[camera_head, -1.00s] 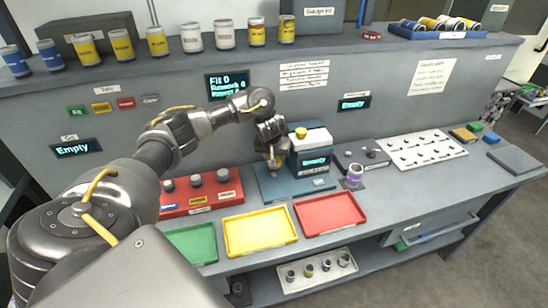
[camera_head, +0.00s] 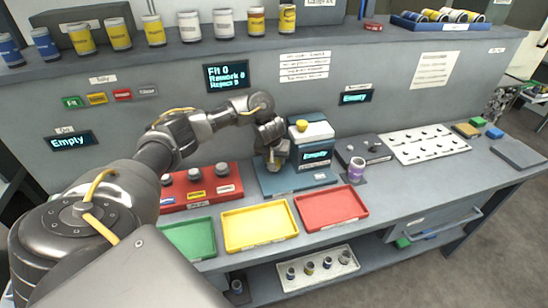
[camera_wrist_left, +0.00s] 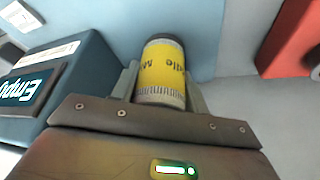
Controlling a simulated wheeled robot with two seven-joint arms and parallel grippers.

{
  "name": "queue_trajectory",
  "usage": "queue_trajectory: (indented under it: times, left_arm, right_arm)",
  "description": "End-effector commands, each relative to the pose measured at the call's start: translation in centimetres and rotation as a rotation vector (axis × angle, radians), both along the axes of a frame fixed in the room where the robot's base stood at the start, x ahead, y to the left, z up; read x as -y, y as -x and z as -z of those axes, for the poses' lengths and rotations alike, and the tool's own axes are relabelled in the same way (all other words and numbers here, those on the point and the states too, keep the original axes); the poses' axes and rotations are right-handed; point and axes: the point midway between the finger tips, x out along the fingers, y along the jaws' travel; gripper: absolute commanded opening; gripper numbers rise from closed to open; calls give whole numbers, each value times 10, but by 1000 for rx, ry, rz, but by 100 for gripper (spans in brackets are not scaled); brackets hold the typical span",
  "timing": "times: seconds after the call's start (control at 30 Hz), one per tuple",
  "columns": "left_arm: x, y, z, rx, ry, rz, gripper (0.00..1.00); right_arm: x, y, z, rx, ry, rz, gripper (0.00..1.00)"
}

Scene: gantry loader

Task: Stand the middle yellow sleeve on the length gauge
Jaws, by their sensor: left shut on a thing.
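My left gripper (camera_head: 274,163) is shut on the middle yellow sleeve (camera_wrist_left: 161,70), a yellow cylinder with grey ends whose label reads "Middle" upside down in the left wrist view. The length gauge (camera_head: 310,152) is a dark teal box with a white top, a yellow knob and a display reading "Empty". Its blue base plate (camera_head: 300,181) lies in front and to the left, under the gripper. The gauge box also shows at the left of the wrist view (camera_wrist_left: 85,85). The sleeve is mostly hidden in the head view; I cannot tell whether it touches the plate. My right gripper is not in view.
A red rack (camera_head: 203,202) with grey-topped posts stands left of the gauge. Green (camera_head: 187,241), yellow (camera_head: 258,244) and red (camera_head: 331,224) trays lie in front. A purple ring-like part (camera_head: 356,170) stands to the right. Several cans line the shelf above.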

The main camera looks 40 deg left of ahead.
Motion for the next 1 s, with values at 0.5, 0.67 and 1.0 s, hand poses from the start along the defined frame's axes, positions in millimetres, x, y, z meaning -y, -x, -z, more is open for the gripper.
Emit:
queue_trajectory:
  times: [0.5,0.67,1.0]
  left_arm:
    - [0,0,1,1,1,-1,10]
    - [0,-1,2,1,1,-1,49]
    - [0,0,3,0,0,-1,70]
  right_arm:
    - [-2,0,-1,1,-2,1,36]
    - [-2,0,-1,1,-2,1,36]
    - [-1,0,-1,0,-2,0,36]
